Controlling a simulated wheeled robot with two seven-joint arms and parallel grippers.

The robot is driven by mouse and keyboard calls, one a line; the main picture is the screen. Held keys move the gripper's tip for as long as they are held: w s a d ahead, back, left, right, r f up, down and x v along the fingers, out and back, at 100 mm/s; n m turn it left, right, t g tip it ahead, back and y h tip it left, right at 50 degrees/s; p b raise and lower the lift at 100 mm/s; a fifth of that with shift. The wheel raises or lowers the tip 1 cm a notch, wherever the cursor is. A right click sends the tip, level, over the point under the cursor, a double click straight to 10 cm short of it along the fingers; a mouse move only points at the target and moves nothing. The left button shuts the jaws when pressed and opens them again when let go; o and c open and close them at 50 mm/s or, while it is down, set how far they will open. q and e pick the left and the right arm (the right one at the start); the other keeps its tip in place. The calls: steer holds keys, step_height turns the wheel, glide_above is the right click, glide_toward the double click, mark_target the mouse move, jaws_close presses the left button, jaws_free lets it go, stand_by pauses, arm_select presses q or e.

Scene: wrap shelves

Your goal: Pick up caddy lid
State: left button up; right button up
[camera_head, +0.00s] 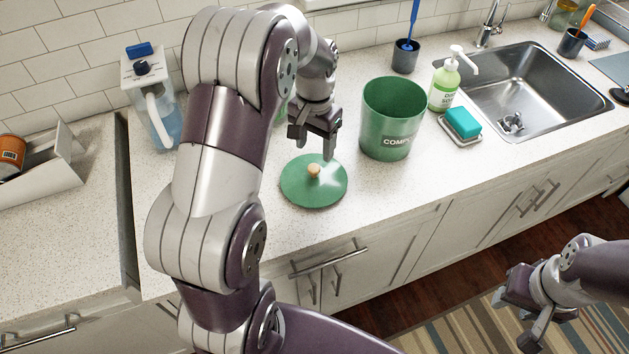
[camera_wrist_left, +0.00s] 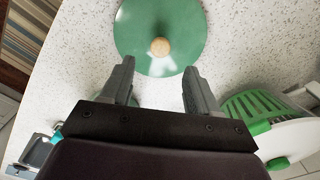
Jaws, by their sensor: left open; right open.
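The green round caddy lid (camera_head: 313,188) lies flat on the counter, with a small wooden knob (camera_head: 314,170) at its middle. It also shows in the left wrist view (camera_wrist_left: 185,25), with its knob (camera_wrist_left: 160,46) ahead of the fingers. My left gripper (camera_head: 316,143) is open and empty, above and just behind the lid, with its fingers apart from the knob. In the left wrist view its fingertips (camera_wrist_left: 155,75) stand either side of the knob's line. The green compost caddy (camera_head: 390,120) stands open to the right of the lid. My right gripper (camera_head: 525,318) is open and empty over the floor.
A soap bottle (camera_head: 445,85), a sponge on a dish (camera_head: 462,124) and the sink (camera_head: 530,85) are to the right. A water pitcher (camera_head: 150,95) is at the left. A green-slotted white item (camera_wrist_left: 270,125) is near my left gripper. Counter before the lid is clear.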

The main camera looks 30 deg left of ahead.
mark_target(315, 166)
arm_select(q)
step_height(315, 166, down, 6)
steer(key=shift+s+a+f+p, duration=0.1)
steer(key=shift+s+p, duration=0.05)
steer(key=shift+p, duration=0.45)
steer(key=shift+f, duration=0.25)
steer(key=shift+r, duration=0.1)
jaws_close()
